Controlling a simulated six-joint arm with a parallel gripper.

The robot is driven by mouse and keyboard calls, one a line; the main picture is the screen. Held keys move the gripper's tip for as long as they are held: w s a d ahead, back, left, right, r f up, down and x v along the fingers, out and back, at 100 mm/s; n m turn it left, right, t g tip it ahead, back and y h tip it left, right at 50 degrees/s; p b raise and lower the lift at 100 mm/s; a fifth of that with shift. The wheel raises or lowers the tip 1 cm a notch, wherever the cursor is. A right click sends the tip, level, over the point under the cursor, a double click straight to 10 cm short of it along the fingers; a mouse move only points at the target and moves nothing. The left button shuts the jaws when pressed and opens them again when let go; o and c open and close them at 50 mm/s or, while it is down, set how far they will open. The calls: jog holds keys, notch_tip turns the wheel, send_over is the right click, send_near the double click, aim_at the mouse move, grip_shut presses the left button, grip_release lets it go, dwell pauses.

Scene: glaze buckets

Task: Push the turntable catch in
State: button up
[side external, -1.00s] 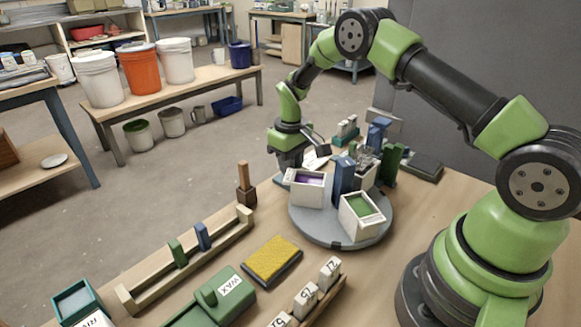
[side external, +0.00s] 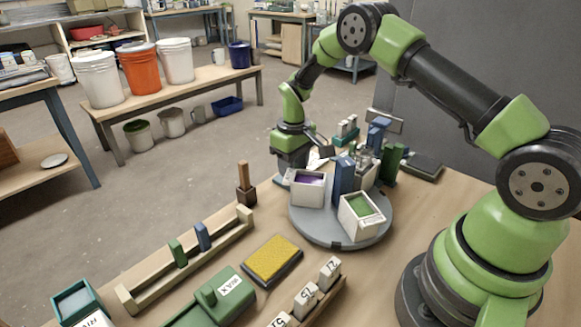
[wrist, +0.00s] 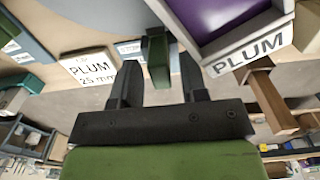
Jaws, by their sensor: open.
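The grey round turntable (side external: 318,232) stands on the bench with white glaze buckets on it. One bucket holds purple glaze (side external: 307,193) and one holds green glaze (side external: 362,217). My gripper (side external: 292,166) is low at the turntable's far left side, behind the purple bucket; its fingertips are mostly hidden there. In the wrist view my gripper (wrist: 157,66) is open, with a dark green upright block (wrist: 156,58) between or just beyond its fingers. I cannot tell whether they touch. The PLUM bucket (wrist: 248,53) is close by at the right. I cannot clearly identify the catch.
Blue and green upright blocks (side external: 343,176) stand on and behind the turntable. A PLUM 25 mm card (wrist: 90,68) shows in the wrist view. A yellow sponge (side external: 272,258), a green WAX box (side external: 222,295) and a wooden rack (side external: 185,262) occupy the front bench.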

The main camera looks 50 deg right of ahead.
jog(key=shift+r, duration=3.5)
jog(key=shift+r, duration=0.2)
jog(key=s+a+r+m+t, duration=0.1)
jog(key=s+a+r+t, duration=0.15)
jog(key=s+r, duration=0.45)
jog(key=s+a+r+m+t, duration=0.1)
jog(key=s+a+r, duration=0.25)
jog(key=r, duration=0.75)
jog(key=s+a+m+t+y, duration=0.1)
jog(key=s+a+t, duration=0.1)
jog(key=s, duration=0.5)
jog(key=s+a+r+m+t+y, duration=0.1)
jog(key=s, duration=0.6)
jog(key=shift+a+r+t, duration=0.3)
jog(key=shift+a+t, duration=0.05)
jog(key=shift+c, duration=0.4)
